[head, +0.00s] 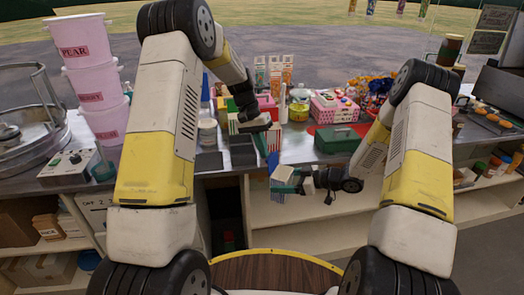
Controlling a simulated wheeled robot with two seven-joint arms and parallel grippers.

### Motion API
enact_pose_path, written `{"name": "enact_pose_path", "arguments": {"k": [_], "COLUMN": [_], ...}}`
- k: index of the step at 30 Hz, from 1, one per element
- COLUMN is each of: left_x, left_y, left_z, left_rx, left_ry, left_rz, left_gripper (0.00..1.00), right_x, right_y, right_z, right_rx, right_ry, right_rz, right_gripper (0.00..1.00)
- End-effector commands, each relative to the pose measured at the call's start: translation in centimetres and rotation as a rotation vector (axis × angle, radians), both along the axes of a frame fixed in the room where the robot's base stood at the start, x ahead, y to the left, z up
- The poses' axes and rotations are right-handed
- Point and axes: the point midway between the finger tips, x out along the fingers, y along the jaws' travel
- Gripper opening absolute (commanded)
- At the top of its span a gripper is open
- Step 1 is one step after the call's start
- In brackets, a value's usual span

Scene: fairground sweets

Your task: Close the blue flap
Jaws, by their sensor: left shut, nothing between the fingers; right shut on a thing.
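A green box (337,139) and a pink dotted box (334,108) stand on the counter right of my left gripper. Pink tubs (92,88) are stacked at left. An open shelf (310,215) lies below the counter.

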Motion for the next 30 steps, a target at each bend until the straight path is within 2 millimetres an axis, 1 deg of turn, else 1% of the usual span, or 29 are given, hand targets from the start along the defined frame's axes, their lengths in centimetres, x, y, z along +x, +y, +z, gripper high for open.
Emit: {"name": "enact_pose_path", "arguments": {"k": [8,15,22,30], "left_x": [-0.6,-1.3,-2.0,-2.7], "left_y": [-1.6,-3.4,-5.2,-7.2], "left_z": [0.8,1.2,1.2,0.6], "left_rx": [0.158,0.371,0.576,0.816], "left_ry": [-0.065,-0.149,-0.227,-0.321], "left_rz": [-0.008,-0.011,-0.011,-0.011], "left_gripper": [0.00,0.00,0.00,0.00], "right_x": [0.0,0.0,0.0,0.0], "right_y": [0.0,0.0,0.0,0.0], "right_z": [0.0,0.0,0.0,0.0], "right_rx": [0.000,0.000,0.000,0.000], "right_ry": [0.000,0.000,0.000,0.000], "right_rz": [0.000,0.000,0.000,0.000], "right_gripper": [0.38,0.38,0.38,0.38]}}
